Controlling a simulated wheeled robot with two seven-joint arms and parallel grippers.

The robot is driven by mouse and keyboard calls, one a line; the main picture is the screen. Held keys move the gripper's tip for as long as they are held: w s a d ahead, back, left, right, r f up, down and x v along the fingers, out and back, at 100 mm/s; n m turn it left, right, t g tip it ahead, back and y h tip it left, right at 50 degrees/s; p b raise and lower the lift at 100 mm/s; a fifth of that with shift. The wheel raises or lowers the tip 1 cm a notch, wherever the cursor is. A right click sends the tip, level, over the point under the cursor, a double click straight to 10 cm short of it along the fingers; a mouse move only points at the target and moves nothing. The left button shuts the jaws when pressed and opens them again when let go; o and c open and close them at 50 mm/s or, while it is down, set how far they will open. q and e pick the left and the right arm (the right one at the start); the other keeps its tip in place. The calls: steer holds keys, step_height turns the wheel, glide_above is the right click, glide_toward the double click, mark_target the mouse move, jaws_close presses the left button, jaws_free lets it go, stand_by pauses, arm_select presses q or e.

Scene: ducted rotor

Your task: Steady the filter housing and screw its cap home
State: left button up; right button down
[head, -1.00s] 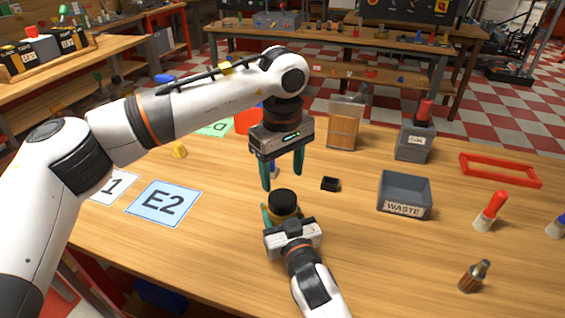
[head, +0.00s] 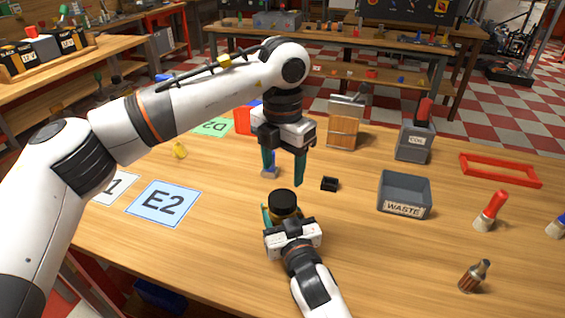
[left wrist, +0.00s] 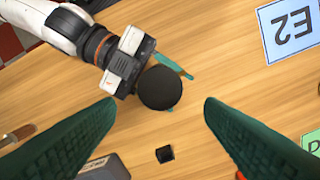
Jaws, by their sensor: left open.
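A small black block (head: 330,184) lies right of the housing, near the grey WASTE bin (head: 404,193). A blue-and-grey object (head: 270,170) stands behind my left fingers. The E2 mat (head: 163,203) is at left.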

mark_target(283, 199)
stand_by(0.3)
arm_select(q)
steer(key=shift+f, duration=4.05)
steer(key=c, duration=0.8)
steer(key=m, duration=0.5)
steer(key=o, duration=1.2)
steer(key=shift+c, duration=0.2)
steer(key=shift+s+d, duration=0.1)
steer(key=shift+s, duration=0.05)
